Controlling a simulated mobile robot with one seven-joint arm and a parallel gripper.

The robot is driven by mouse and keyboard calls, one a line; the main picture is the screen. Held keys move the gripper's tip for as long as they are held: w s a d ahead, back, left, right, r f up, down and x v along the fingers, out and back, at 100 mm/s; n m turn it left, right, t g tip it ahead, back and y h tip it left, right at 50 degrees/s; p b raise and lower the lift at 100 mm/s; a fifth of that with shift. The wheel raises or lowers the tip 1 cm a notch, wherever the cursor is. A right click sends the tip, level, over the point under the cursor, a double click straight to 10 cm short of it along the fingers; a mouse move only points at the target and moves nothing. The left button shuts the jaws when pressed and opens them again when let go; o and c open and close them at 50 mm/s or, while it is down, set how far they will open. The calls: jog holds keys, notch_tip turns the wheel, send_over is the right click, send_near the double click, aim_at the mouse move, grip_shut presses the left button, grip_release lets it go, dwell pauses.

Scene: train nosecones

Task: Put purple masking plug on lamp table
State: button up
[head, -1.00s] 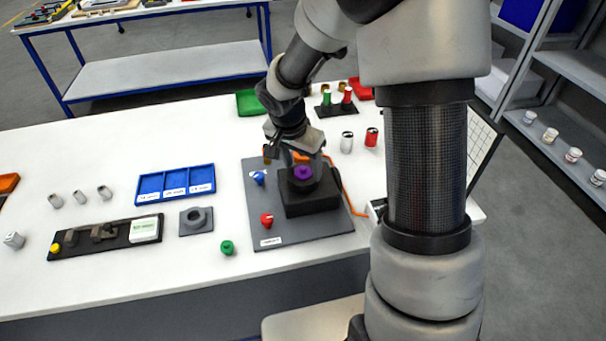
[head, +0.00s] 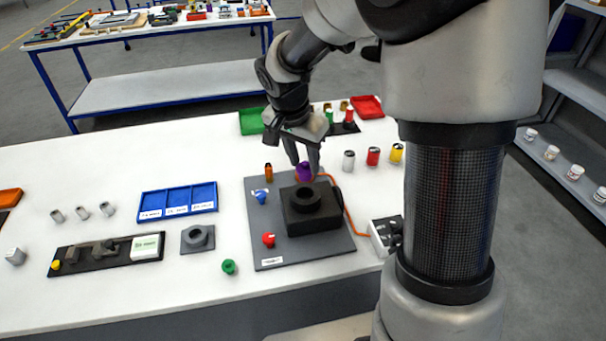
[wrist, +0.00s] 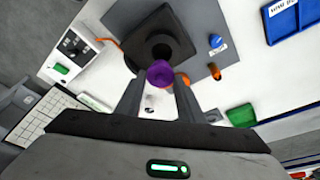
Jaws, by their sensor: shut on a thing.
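The purple masking plug (head: 304,171) is between the fingertips of my gripper (head: 304,162), which is shut on it. It appears raised, near the back edge of the black block (head: 312,222). The block has a round ring with a hole on top and stands on a grey plate (head: 290,256). In the wrist view the plug (wrist: 160,73) sits at the fingertips, just below the block's ring (wrist: 163,42). I cannot tell which surface is the lamp table.
Blue (head: 260,195), orange (head: 268,171) and red (head: 268,240) plugs stand on the grey plate. A blue tray (head: 176,201) is left. A green tray (head: 250,122) and red tray (head: 367,107) are behind. Cans (head: 373,156) and a control box (head: 385,237) are right.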

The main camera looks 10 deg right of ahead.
notch_tip(320, 180, up, 2)
jog(key=shift+r, duration=0.1)
jog(key=s+a+f+n+y+b, duration=0.1)
jog(key=s+a+f+n, duration=0.15)
jog(key=a+n, duration=0.4)
jog(key=s+a+f+n+y+b, duration=0.1)
jog(key=a+f+n, duration=0.2)
jog(key=a, duration=0.7)
jog(key=n+y+b, duration=0.2)
jog(key=n+b, duration=0.2)
jog(key=n, duration=0.5)
send_over(177, 297)
jog(key=w+d, duration=0.3)
jog(key=w, duration=0.1)
notch_tip(177, 297, down, 8)
jog(key=f, duration=0.1)
jog(key=shift+s+d+f+m+y+b, duration=0.1)
jog(key=shift+f+m+y+b, duration=0.2)
jog(key=shift+f, duration=1.5)
jog(key=shift+f, duration=0.2)
jog(key=o, duration=1)
